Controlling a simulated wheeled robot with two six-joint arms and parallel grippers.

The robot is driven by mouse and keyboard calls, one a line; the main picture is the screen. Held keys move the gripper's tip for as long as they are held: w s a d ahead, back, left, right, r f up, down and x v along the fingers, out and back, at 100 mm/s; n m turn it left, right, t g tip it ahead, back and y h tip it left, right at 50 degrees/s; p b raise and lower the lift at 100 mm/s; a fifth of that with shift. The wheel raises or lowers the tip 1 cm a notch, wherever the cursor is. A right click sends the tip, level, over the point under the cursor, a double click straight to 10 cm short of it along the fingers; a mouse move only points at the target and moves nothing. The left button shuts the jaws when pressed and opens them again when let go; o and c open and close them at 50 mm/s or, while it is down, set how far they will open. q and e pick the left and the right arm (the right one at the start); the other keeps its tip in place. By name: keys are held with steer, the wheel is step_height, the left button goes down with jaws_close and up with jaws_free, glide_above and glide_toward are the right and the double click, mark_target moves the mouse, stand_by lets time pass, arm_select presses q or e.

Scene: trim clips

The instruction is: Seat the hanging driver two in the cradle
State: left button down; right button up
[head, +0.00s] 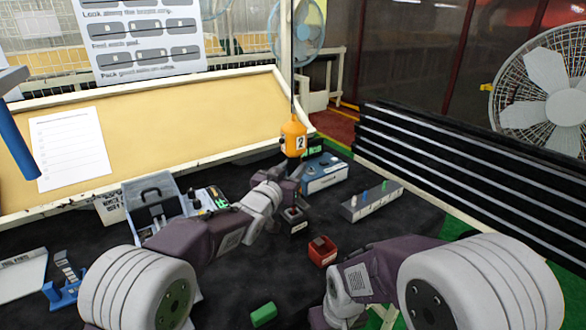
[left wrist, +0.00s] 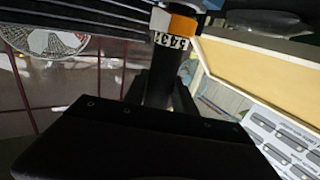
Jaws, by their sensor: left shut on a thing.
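Driver two (head: 293,136) is orange with a "2" label. It hangs upright on a dark cord above the back of the black table. My left gripper (head: 290,178) is at its lower end, shut on it; the fingers are partly hidden by the wrist. In the left wrist view the driver's orange part (left wrist: 182,24) and black lower body show at the dark fingers. I cannot tell for certain which thing is the cradle; a blue stand (head: 64,288) sits at the far left of the table. My right arm comes in from the right, but its gripper is not visible.
A blue-grey box (head: 323,174) stands just right of my left gripper. A peg rack (head: 371,201), a small dark box (head: 295,222), a red bin (head: 322,252) and a green block (head: 263,314) lie nearer. A grey case (head: 152,208) stands left. Black slats (head: 470,175) bound the right.

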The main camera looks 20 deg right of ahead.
arm_select(q)
steer(key=shift+f+b, duration=1.75)
steer(key=shift+f, duration=0.3)
stand_by(0.7)
jaws_free()
stand_by(0.4)
stand_by(0.4)
steer(key=r+b+v, duration=0.2)
steer(key=b+v, duration=0.1)
steer(key=v, duration=0.7)
stand_by(0.8)
